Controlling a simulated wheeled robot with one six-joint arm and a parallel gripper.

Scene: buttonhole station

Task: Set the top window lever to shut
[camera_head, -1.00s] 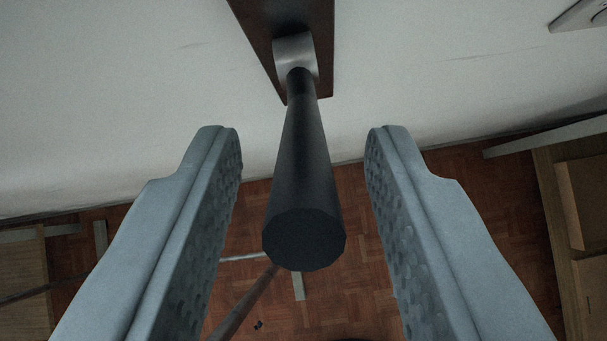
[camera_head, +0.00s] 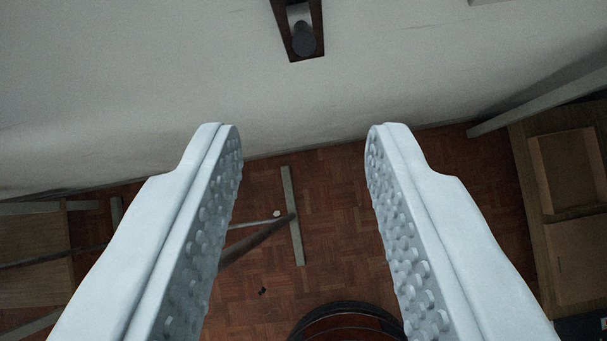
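A dark lever (camera_head: 303,40) with a round end sticks out from a dark brown plate (camera_head: 316,17) on the pale wall, at the top middle of the head camera view. I see it nearly end-on, so its setting is hard to read. My gripper (camera_head: 304,135) is open and empty. Its two pale grey fingers, with studded inner faces, stand wide apart. The lever is beyond the fingertips and above them in the picture, not between them. No window shows in this view.
The wall (camera_head: 140,90) meets a brown parquet floor (camera_head: 330,220) far below. Wooden shelving (camera_head: 570,180) stands at the right and a wooden piece (camera_head: 35,260) at the left. A round dark object (camera_head: 345,325) is at the bottom. The space between the fingers is clear.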

